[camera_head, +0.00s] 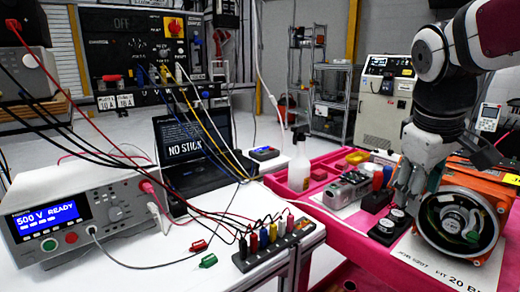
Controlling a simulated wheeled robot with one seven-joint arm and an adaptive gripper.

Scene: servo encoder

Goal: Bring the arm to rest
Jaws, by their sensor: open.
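My arm (445,100) comes down from the upper right, white and dark red above, black lower down. My gripper (403,200) is grey and points down, open, over the pink bench at the right. Its fingertips are close above or beside small black round parts (385,227). I cannot tell whether they touch. An orange servo unit (502,190) with a round open face (460,222) stands just right of the gripper. The gripper and arm hide part of it.
The pink bench (345,222) also holds a metal part (347,190) and a white spray bottle (299,165). On the white table at left are a tester reading "500 V READY" (85,212), a laptop (195,140), a terminal strip (275,243) and several loose cables.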

